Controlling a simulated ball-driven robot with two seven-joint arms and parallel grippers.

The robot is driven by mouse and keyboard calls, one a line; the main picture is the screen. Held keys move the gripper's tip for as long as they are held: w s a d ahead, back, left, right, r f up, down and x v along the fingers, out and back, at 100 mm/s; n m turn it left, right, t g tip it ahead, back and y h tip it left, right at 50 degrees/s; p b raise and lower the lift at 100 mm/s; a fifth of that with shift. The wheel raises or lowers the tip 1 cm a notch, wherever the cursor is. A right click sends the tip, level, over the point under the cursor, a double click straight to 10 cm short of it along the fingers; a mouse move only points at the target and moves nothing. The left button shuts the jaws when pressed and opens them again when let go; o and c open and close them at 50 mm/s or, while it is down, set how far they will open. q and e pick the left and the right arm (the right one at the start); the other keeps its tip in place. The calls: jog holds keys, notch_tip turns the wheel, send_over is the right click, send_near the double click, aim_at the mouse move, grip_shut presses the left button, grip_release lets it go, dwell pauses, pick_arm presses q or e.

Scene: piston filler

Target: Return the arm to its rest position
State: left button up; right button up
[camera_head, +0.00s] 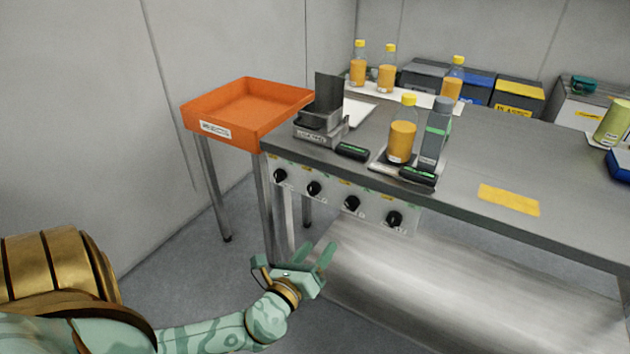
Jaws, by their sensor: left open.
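My left arm comes in from the lower left, pale green with gold bands. My left gripper (325,256) is open with nothing between its fingers. It hangs in front of the steel bench (470,165), below the row of black knobs, and looks apart from the bench. My right gripper is not in view.
An orange tray (222,131) on a stand is left of the bench. A filled bottle (403,135) stands beside a grey dispenser (437,130). More bottles (387,72) and several bins (518,93) are at the back. A yellow patch (508,200) marks bare bench top. Floor at the left is clear.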

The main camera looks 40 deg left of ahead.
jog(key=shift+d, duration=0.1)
